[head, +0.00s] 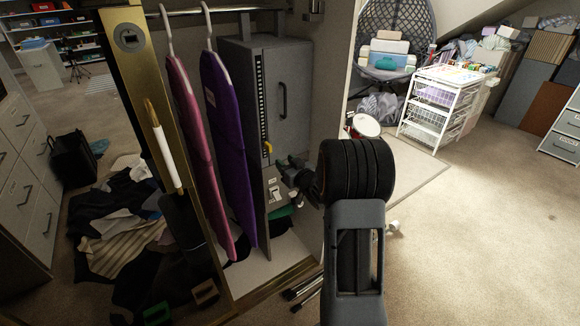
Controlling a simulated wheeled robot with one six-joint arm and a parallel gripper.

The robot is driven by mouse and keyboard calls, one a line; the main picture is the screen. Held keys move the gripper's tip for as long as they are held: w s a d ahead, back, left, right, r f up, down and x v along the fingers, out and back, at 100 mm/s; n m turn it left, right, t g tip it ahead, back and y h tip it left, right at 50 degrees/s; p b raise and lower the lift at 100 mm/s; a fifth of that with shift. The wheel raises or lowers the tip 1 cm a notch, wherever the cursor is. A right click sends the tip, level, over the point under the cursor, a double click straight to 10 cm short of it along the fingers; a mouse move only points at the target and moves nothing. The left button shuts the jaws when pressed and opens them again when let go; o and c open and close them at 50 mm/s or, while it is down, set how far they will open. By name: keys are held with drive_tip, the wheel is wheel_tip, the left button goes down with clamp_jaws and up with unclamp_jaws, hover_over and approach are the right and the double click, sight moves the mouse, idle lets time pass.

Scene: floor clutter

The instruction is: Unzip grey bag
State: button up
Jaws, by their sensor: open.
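A small yellow tab (267,148) sits low on this strip. My gripper (285,171) is open in front of the bag's lower part, just right of and below the tab. It appears empty and apart from the tab. My arm hides the area right of the bag's lower part.
A mauve garment bag (195,130) and a purple one (229,140) hang just left of the grey bag. The wardrobe's gold frame (150,110) stands further left. Clothes (120,215) lie on the floor at left. Carpet (475,240) is clear at right; a white drawer cart (437,105) stands behind.

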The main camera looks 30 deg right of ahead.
drive_tip(key=shift+s+d, duration=0.1)
drive_tip(key=shift+s, duration=1)
drive_tip(key=s+d+f+m+g+h, duration=0.25)
drive_tip(key=d+f+g+h, duration=0.2)
drive_tip(key=f, duration=0.35)
drive_tip(key=s+a+r+g+p, duration=0.1)
drive_tip(key=s+a+g+p, duration=0.15)
drive_tip(key=s+g, duration=0.3)
drive_tip(key=s+a+r+g+p, duration=0.1)
drive_tip(key=s+a+r+p, duration=0.3)
drive_tip(key=s+a+r, duration=0.2)
drive_tip(key=s+a+r+n+g+y+p, duration=0.1)
drive_tip(key=s+a+r+p, duration=0.4)
drive_tip(key=r, duration=0.6)
drive_tip(key=s+a+r+g+y+p, duration=0.1)
drive_tip(key=s+a+r+g+p, duration=0.1)
drive_tip(key=s+a+r+p, duration=0.3)
wheel_tip(320, 180, up, 4)
drive_tip(key=shift+s+a+f, duration=0.15)
drive_tip(key=shift+s+a, duration=0.85)
drive_tip(key=shift+s, duration=0.2)
